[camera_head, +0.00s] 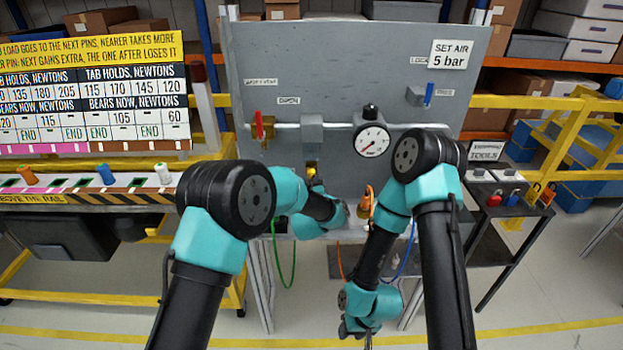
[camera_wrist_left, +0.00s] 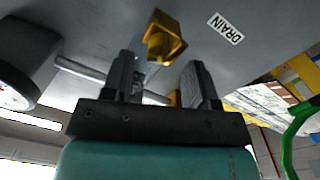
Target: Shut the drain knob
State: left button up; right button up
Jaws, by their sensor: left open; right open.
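In the left wrist view the yellow knob (camera_wrist_left: 166,38) is just beyond my left gripper (camera_wrist_left: 160,75), whose two fingers are apart with nothing gripped. The knob appears ahead of the fingertips; contact cannot be told. In the head view my left gripper (camera_head: 313,185) is close under the knob, partly hidden by my arm. My right gripper (camera_head: 367,341) hangs low at the bottom edge, away from the panel; its fingers barely show.
A pressure gauge (camera_head: 371,140) sits right of the knob, with a red-handled valve (camera_head: 259,125) to the left and a blue lever (camera_head: 429,94) at the upper right. A tool table (camera_head: 488,175) holds padlocks. Hoses hang below the panel.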

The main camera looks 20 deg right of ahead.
aim_at(312, 174)
pick_arm(q)
jog(key=shift+x, duration=1.15)
jog(key=shift+c, duration=0.2)
jog(key=c, duration=0.9)
